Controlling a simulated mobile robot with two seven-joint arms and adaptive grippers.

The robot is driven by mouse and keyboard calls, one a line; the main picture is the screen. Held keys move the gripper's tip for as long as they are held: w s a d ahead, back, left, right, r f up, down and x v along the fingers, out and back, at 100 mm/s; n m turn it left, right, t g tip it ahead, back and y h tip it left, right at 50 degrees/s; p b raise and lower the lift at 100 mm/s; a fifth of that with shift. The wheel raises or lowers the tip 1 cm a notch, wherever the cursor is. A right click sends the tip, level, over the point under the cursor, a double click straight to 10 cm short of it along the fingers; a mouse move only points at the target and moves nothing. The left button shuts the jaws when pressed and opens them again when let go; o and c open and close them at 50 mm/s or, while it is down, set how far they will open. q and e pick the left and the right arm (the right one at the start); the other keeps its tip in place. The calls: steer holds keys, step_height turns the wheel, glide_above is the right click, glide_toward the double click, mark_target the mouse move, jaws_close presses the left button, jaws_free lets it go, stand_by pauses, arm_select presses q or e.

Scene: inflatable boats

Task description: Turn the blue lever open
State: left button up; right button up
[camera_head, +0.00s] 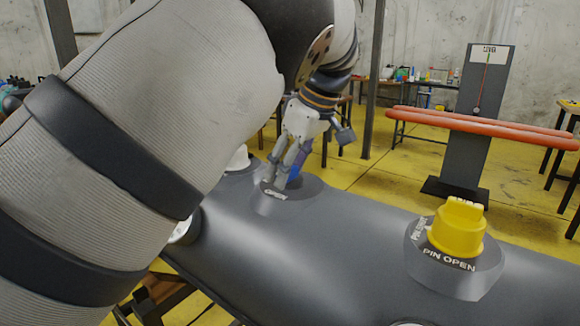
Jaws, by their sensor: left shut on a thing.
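The blue lever (298,165) stands on a round grey base marked OPEN (276,194) on top of the dark grey inflatable boat tube (330,255). It is mostly hidden behind the gripper's fingers; only a strip of blue shows. My left gripper (289,168) reaches down over it from the arm coming in from the left, with its fingers shut on the lever. How far the lever is turned cannot be told. My right gripper is not in view.
A yellow valve cap (458,229) marked PIN OPEN sits further right on the tube. A white cap (239,158) is left of the lever. The yellow floor between is open.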

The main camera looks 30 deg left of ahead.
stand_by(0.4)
arm_select(q)
steer(key=o, duration=1.1)
steer(key=shift+o, duration=0.2)
steer(key=v, duration=1.2)
